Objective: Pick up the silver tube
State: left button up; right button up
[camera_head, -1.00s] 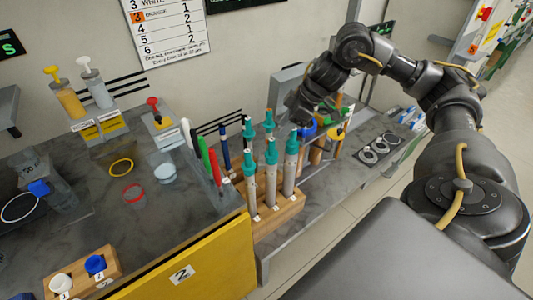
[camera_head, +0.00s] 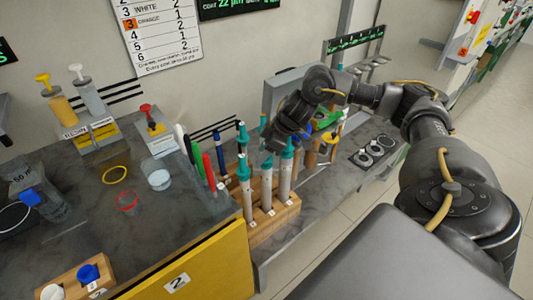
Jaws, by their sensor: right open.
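Several silver-grey tubes with teal tops stand upright in a wooden rack (camera_head: 262,231). In the front row are a left tube (camera_head: 247,200), a middle tube (camera_head: 266,188) and a right tube (camera_head: 285,180). More teal tops show behind them. The frames do not single out one tube. My right gripper (camera_head: 277,143) is open and points down over the rack, close to the tops of the middle and right tubes. I cannot tell whether it touches one. It hides part of the back row. My left gripper is not in view.
Red, green and blue pens (camera_head: 208,172) stand just left of the rack. A yellow-fronted counter (camera_head: 215,265) lies left, with a glass cup (camera_head: 159,179) and rings. Behind the gripper are a grey case (camera_head: 284,88) and a tray of round parts (camera_head: 374,153).

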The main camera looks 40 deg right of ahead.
jog(key=shift+c, duration=0.4)
grip_shut()
